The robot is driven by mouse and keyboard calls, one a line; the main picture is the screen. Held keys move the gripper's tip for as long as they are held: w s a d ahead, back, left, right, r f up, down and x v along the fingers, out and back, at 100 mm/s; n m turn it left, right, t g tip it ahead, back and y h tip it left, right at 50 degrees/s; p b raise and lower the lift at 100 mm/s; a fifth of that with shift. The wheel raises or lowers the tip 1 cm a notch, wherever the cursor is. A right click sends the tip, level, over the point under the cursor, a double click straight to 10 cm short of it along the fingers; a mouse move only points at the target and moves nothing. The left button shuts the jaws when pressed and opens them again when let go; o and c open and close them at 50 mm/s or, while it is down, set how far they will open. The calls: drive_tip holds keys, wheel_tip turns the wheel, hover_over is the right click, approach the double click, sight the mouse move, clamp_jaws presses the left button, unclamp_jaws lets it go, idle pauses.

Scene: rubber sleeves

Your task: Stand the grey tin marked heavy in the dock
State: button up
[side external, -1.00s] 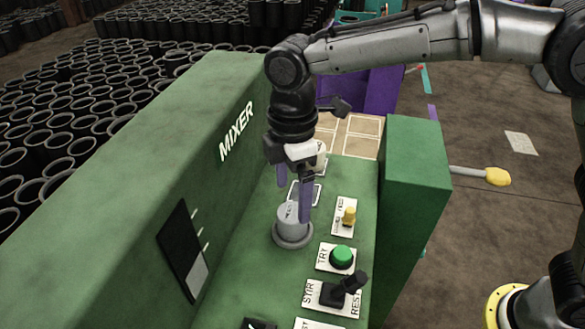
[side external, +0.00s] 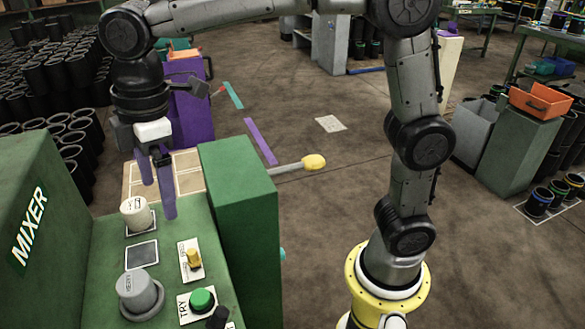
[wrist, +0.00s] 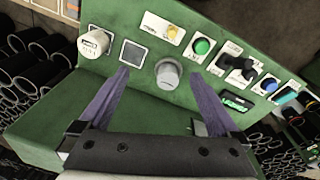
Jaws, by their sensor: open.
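The grey tin (side external: 138,286) stands upright on the green console, in a round grey ring (side external: 153,308) that looks like the dock. Its label is too small to read surely. It also shows in the wrist view (wrist: 167,73). A pale tin (side external: 135,213) stands on a framed square at the far end, also in the wrist view (wrist: 94,43). Between the two tins is an empty framed square (side external: 142,254). My gripper (side external: 157,197) is open and empty, raised near the console's far end, apart from the grey tin. Its purple fingers frame the lower wrist view (wrist: 160,78).
Beside the tins are a yellow switch (side external: 194,258), a green button (side external: 202,299) and a black lever (side external: 218,317). A tall green block (side external: 240,230) with a yellow-ended lever (side external: 313,162) borders the right. The MIXER housing (side external: 35,215) borders the left.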

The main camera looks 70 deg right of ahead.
drive_tip(key=s+d+r+m+t, duration=0.2)
drive_tip(key=s+d+m, duration=0.5)
drive_tip(key=d, duration=0.4)
drive_tip(key=s+d+f+m+t, duration=0.1)
drive_tip(key=s+d+f+m, duration=0.2)
drive_tip(key=s, duration=0.3)
drive_tip(key=s+d+f+m+t, duration=0.1)
drive_tip(key=s+d+f+m, duration=0.1)
drive_tip(key=s, duration=0.4)
drive_tip(key=shift+d+f+m+h, duration=0.35)
drive_tip(key=shift+d+f, duration=0.3)
drive_tip(key=shift+d, duration=0.5)
